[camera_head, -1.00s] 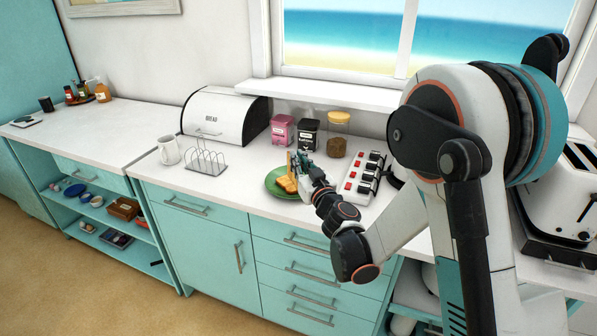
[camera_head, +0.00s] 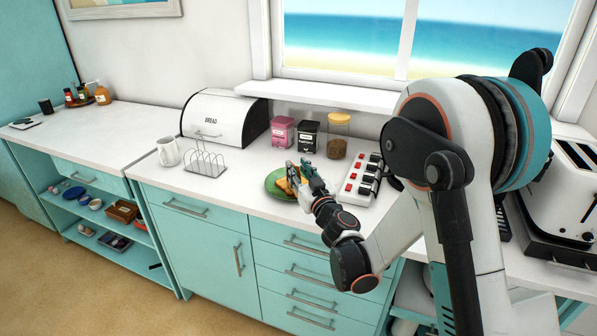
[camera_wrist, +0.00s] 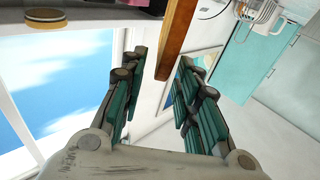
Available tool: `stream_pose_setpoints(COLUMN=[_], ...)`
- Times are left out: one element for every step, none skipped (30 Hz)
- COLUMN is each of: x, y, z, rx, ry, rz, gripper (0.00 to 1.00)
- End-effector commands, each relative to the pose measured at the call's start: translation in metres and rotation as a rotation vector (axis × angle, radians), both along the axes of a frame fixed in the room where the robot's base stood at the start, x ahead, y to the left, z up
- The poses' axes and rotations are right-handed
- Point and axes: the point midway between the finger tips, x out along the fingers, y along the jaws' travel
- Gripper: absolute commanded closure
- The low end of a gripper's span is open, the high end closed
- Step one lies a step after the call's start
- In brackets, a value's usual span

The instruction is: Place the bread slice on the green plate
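The green plate (camera_head: 271,185) lies on the white counter in the head view. Golden-brown bread (camera_head: 284,186) shows on it, partly hidden by my gripper (camera_head: 299,167). My gripper is low over the plate's right side, its fingers spread apart. In the wrist view, the teal fingers of my gripper (camera_wrist: 162,60) stand apart with a brown crust-coloured strip (camera_wrist: 176,40), seemingly a bread slice edge-on, between them.
A switched power strip (camera_head: 361,180) lies just right of the plate. Pink (camera_head: 282,131) and black (camera_head: 308,135) canisters and a yellow-lidded jar (camera_head: 338,134) stand behind. A toast rack (camera_head: 205,160), mug (camera_head: 168,151) and bread bin (camera_head: 225,118) stand left. The counter front is clear.

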Motion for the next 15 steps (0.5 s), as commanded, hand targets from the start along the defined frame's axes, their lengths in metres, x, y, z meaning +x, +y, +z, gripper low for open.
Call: stream_pose_setpoints(x=[0.000, 0.000, 0.000, 0.000, 0.000, 0.000, 0.000, 0.000, -0.001, -0.007, -0.012, -0.020, -0.026, -0.032, -0.040], y=[0.000, 0.000, 0.000, 0.000, 0.000, 0.000, 0.000, 0.000, -0.001, -0.004, -0.006, -0.010, -0.013, -0.015, -0.020], z=[0.000, 0.000, 0.000, 0.001, 0.002, 0.004, 0.006, 0.008, 0.010, 0.008, 0.007, 0.007, 0.006, 0.006, 0.005], rx=[0.000, 0.000, 0.000, 0.000, 0.000, 0.000, 0.000, 0.000, 0.000, 0.000, 0.000, 0.000, 0.000, 0.000, -0.001], ry=[0.000, 0.000, 0.000, 0.000, 0.000, 0.000, 0.000, 0.000, 0.000, 0.000, 0.000, 0.000, 0.000, 0.000, 0.000], rz=[0.000, 0.000, 0.000, 0.000, 0.000, 0.000, 0.000, 0.000, 0.000, -0.001, -0.001, -0.001, -0.001, -0.001, -0.001], gripper=[0.71, 0.71, 0.71, 0.71, 0.71, 0.71, 0.71, 0.71, 0.71, 0.71, 0.71, 0.71, 0.71, 0.71, 0.71])
